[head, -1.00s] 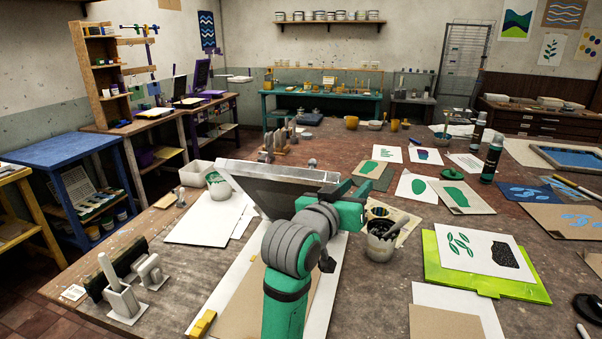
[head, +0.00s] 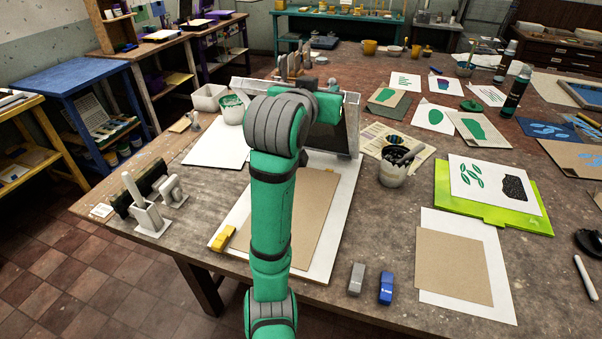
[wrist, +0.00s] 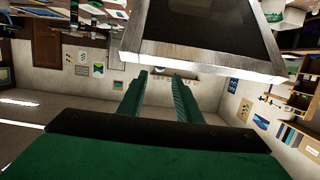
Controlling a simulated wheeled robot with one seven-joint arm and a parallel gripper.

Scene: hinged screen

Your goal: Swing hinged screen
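The hinged screen (head: 347,131) is swung up steeply over the far end of its white base board (head: 338,220). It has a pale metal frame and dark mesh. My green arm hides much of it in the head view. A brown sheet (head: 312,215) lies on the board. My gripper's fingers are hidden in the head view. In the wrist view my gripper (wrist: 160,75) has two green fingers apart, with nothing seen between them. The screen's frame edge (wrist: 205,66) is close by the fingertips; I cannot tell whether they touch.
A yellow block (head: 222,238) lies on the board's near left corner. A grey pot with tools (head: 391,172) stands right of the board. A white tool holder (head: 150,216) and a white tub (head: 209,97) are to the left. A green board (head: 500,215) lies further right.

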